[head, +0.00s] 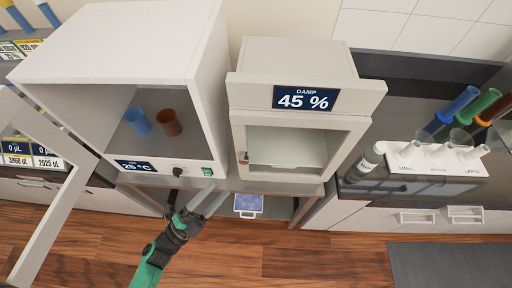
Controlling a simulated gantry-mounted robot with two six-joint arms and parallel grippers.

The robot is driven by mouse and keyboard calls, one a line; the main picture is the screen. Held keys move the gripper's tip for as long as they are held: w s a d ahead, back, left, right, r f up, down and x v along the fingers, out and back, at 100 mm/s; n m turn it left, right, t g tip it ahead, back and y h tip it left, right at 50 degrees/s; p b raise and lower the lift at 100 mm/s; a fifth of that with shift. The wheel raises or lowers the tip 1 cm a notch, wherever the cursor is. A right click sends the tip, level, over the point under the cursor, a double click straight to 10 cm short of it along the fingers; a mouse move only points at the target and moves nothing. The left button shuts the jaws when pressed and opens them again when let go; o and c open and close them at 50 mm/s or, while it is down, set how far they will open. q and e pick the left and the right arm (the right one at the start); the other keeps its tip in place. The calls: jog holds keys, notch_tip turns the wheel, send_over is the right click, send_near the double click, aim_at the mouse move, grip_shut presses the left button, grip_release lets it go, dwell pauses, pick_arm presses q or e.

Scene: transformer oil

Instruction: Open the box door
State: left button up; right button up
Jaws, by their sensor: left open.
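The white box on the left (130,40) has a 25 °C label, and its front is open. Its framed door (62,215) with a clear pane stands swung out at the left edge. A blue cup (138,121) and a brown cup (169,122) are inside. The box on the right, labelled DAMP 45 % (303,98), has a windowed front door (300,178) that looks shut, with a small knob (243,157) at its left side. My left gripper (219,190) is open and empty, below and between the two boxes. My right gripper is not in view.
A white rack with funnels (430,158) and a bottle (365,161) stand on the right counter, with coloured tubes (458,104) behind. A blue-and-white item (248,204) lies on the shelf below the boxes. The wooden floor (300,262) in front is mostly clear.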

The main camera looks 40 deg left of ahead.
aim_at(242, 163)
pick_arm(q)
jog(key=x, duration=1.2)
jog(key=shift+a+r, duration=0.2)
grip_shut()
dwell(1.0)
